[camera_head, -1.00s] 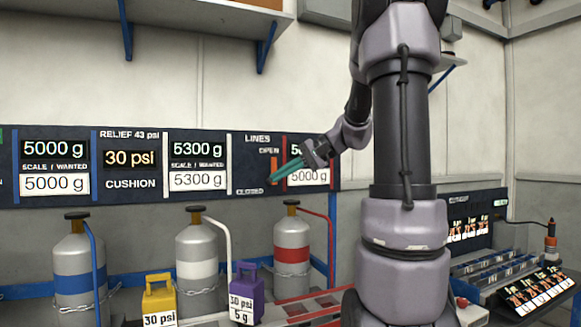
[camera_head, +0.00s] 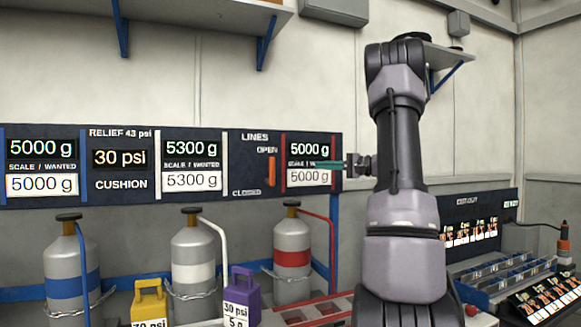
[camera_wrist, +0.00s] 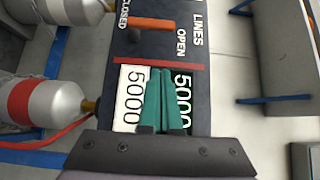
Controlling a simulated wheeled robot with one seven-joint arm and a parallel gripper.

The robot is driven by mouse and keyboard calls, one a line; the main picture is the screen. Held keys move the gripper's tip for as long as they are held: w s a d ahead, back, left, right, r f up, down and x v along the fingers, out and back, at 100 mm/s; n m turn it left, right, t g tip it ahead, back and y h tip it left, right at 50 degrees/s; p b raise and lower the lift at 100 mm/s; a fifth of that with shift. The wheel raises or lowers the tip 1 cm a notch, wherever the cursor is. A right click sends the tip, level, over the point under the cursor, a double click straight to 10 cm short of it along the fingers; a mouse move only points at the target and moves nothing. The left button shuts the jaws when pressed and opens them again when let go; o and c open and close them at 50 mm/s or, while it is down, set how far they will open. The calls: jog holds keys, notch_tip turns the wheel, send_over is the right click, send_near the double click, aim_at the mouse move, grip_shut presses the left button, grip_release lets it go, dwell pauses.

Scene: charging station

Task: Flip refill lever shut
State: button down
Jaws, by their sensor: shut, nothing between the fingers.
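The orange refill lever (camera_head: 271,171) stands upright on the dark LINES panel (camera_head: 250,170), below the OPEN label and above the CLOSED label. I cannot tell for sure which label it is set to. In the wrist view the lever (camera_wrist: 152,24) lies across the top, apart from my fingers. My gripper (camera_head: 318,164), with teal fingers, is right of the lever, in front of the red-framed 5000 g display. Its fingers are shut together and empty; they also show in the wrist view (camera_wrist: 162,75), over the two 5000 readouts.
Several banded gas cylinders stand below the panel, the red-banded one (camera_head: 292,258) nearest the lever. A yellow weight (camera_head: 150,301) and a purple weight (camera_head: 241,289) are in front. A shelf (camera_head: 190,14) overhangs above. The space before the lever is clear.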

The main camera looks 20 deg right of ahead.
aim_at(272, 171)
jog(key=shift+s+a+x, duration=0.35)
jog(key=shift+x, duration=1.8)
jog(key=shift+s+a+x, duration=0.3)
jog(key=shift+x, duration=1.85)
jog(key=shift+s+a+x, duration=0.35)
jog(key=shift+x, duration=1.8)
